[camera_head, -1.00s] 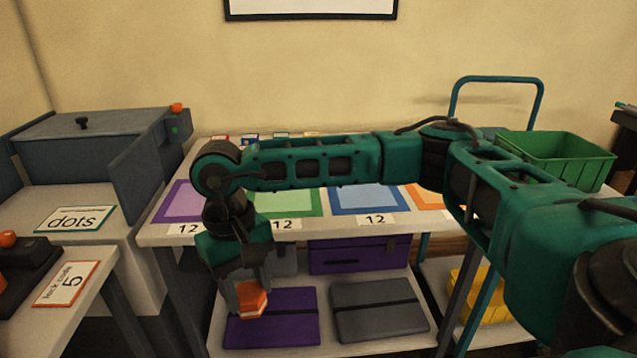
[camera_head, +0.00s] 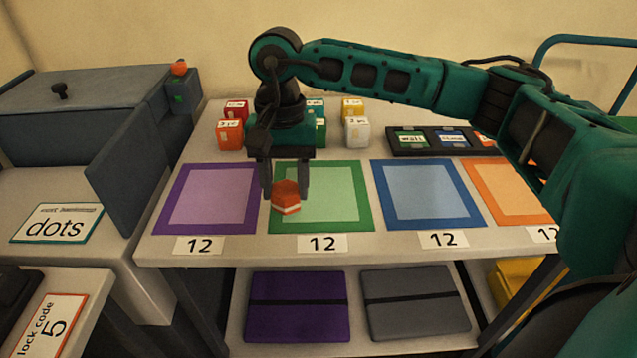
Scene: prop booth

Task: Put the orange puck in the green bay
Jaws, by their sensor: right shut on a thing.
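The orange puck (camera_head: 286,198) is a small orange block with a pale band. My right gripper (camera_head: 286,184) points down and is shut on it, one finger on each side. The puck shows over the left part of the green bay (camera_head: 364,218), a green-bordered square with a pale green middle on the table. I cannot tell whether the puck touches the surface or hangs just above it. My gripper and forearm hide part of the bay's far left corner. My left gripper is not in view.
Purple (camera_head: 166,229), blue (camera_head: 384,212) and orange (camera_head: 497,205) bays flank the green one. Several small labelled blocks stand behind, with a black tray (camera_head: 398,150) at right. A grey box (camera_head: 75,95) stands at left. A purple case (camera_head: 298,318) lies on the lower shelf.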

